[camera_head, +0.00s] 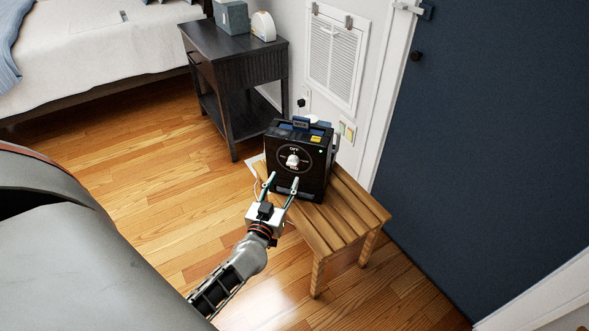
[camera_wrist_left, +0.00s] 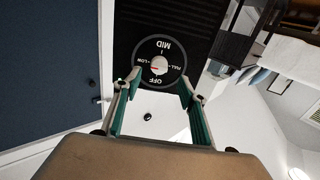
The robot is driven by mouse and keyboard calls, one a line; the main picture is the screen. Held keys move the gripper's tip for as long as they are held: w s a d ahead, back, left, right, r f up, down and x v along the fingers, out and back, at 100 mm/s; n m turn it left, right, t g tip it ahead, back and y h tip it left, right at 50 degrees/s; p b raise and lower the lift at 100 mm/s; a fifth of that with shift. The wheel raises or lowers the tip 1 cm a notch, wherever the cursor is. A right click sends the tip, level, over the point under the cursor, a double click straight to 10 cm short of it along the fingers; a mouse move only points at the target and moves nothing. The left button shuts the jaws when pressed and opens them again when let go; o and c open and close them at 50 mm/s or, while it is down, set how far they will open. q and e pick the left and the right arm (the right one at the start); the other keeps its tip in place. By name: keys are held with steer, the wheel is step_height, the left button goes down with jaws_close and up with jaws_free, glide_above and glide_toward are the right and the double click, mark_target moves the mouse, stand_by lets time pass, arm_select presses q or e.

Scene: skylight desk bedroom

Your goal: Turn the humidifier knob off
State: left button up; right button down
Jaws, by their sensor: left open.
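The humidifier (camera_head: 316,185) is a black box standing on a slatted wooden bench. Its front has a round dial with a pale knob (camera_head: 293,160) in the middle. In the left wrist view the knob (camera_wrist_left: 160,65) is ringed by OFF, LOW, MID and FULL labels, upside down. A small red mark shows on the knob, but its exact setting is too small to tell. My left gripper (camera_head: 283,183) is open and empty, its fingers pointing at the dial just short of the knob. In the wrist view its fingers spread on both sides of the dial. My right gripper is out of view.
The wooden bench (camera_head: 352,209) has bare slats to the right of the humidifier. A dark nightstand (camera_head: 262,66) stands behind, beside a bed (camera_head: 95,45). A wall vent (camera_head: 332,55) and a dark blue door (camera_head: 500,130) are at the right. The wooden floor at left is clear.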

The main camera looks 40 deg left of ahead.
mark_target(292, 165)
arm_select(q)
steer(key=b+x, duration=0.1)
steer(key=x, duration=0.5)
steer(key=shift+w+a+r, duration=0.1)
steer(key=shift+w+a, duration=0.1)
steer(key=shift+w, duration=0.45)
steer(key=c, duration=1.1)
